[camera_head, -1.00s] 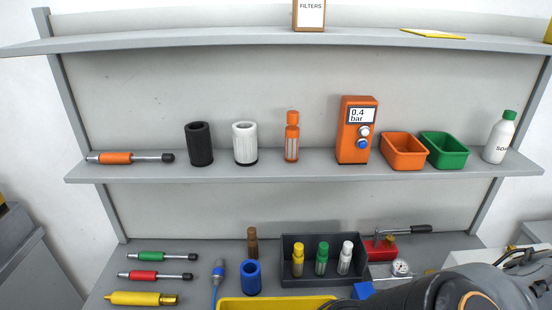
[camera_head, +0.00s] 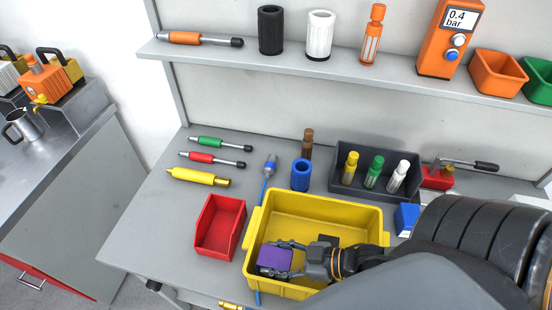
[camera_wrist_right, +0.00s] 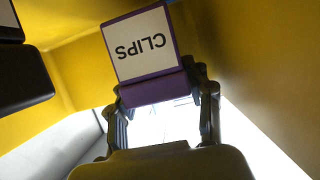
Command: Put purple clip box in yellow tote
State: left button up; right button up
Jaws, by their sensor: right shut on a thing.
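The purple clip box (camera_head: 275,258) is held in my right gripper (camera_head: 290,262), whose fingers are shut on it. The box is at the left front part of the yellow tote (camera_head: 310,207), within its outline in the head view. In the right wrist view the box (camera_wrist_right: 142,47) shows a white label reading CLIPS between the fingers (camera_wrist_right: 160,95), with yellow tote walls around it. Whether the box touches the tote floor cannot be told. A dark item (camera_head: 328,241) is in the tote behind my gripper. My left gripper is not in view.
A red bin (camera_head: 220,225) stands just left of the tote. A blue cylinder (camera_head: 301,174) and a dark tray (camera_head: 392,157) with several bottles are behind it. My right arm covers the right front of the table. A shelf (camera_head: 300,68) runs above.

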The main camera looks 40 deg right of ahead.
aim_at(276, 264)
jog(key=shift+f, duration=1.45)
jog(key=shift+f, duration=0.15)
jog(key=o, duration=0.9)
jog(key=shift+o, duration=0.2)
jog(key=shift+r, duration=0.25)
jog(key=shift+s+d, duration=0.2)
jog(key=shift+s, duration=0.1)
jog(key=shift+v, duration=3.4)
jog(key=shift+r, duration=0.1)
